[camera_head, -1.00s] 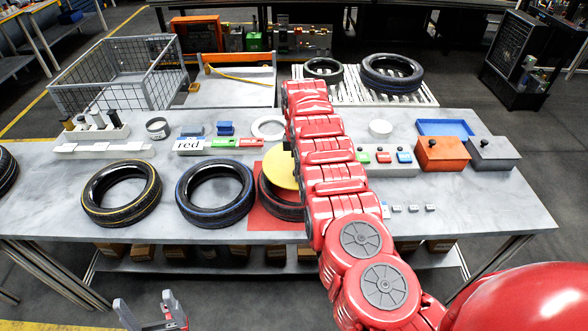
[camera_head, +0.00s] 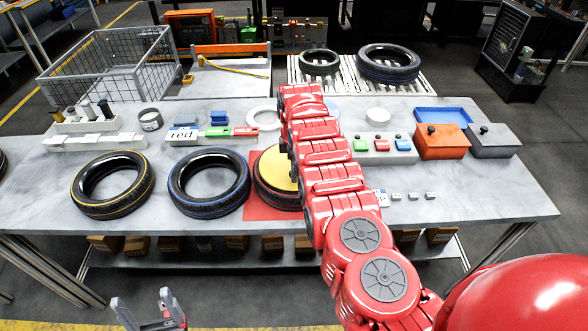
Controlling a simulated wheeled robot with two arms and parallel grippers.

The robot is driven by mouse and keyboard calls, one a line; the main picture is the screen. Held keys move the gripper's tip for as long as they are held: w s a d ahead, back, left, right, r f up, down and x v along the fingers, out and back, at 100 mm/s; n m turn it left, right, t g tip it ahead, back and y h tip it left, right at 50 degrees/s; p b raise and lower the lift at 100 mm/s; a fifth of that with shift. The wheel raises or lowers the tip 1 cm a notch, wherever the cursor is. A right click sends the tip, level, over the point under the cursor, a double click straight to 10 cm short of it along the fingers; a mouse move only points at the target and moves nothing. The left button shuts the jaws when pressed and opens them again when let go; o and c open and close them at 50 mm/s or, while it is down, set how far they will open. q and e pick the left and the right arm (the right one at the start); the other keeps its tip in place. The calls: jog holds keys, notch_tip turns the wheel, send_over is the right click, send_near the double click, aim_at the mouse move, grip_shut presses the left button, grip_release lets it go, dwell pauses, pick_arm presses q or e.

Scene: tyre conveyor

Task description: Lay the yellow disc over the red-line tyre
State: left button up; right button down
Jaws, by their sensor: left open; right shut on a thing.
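The yellow disc (camera_head: 277,171) shows just left of my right arm, over the opening of a dark tyre (camera_head: 268,199). That tyre lies on a red square mat (camera_head: 254,213) on the grey table; my arm hides its right part, and I cannot make out its line colour. My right gripper (camera_head: 292,158) is shut on the disc's edge, mostly hidden by the arm. Whether the disc touches the tyre, I cannot tell. My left gripper (camera_head: 148,312) is open and empty, low in front of the table. A card reading "red" (camera_head: 183,139) stands behind the tyres.
A yellow-line tyre (camera_head: 113,208) and a blue-line tyre (camera_head: 209,207) lie to the left. A white ring (camera_head: 262,116), a button panel (camera_head: 385,155), an orange box (camera_head: 441,142) and a grey box (camera_head: 494,141) stand behind. The table's front right is mostly clear.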

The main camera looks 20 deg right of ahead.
jog(key=shift+c, duration=2.2)
grip_release()
jog(key=shift+r+p, duration=2.1)
jog(key=shift+r, duration=0.3)
jog(key=shift+r+p, duration=0.65)
jog(key=shift+r, duration=0.4)
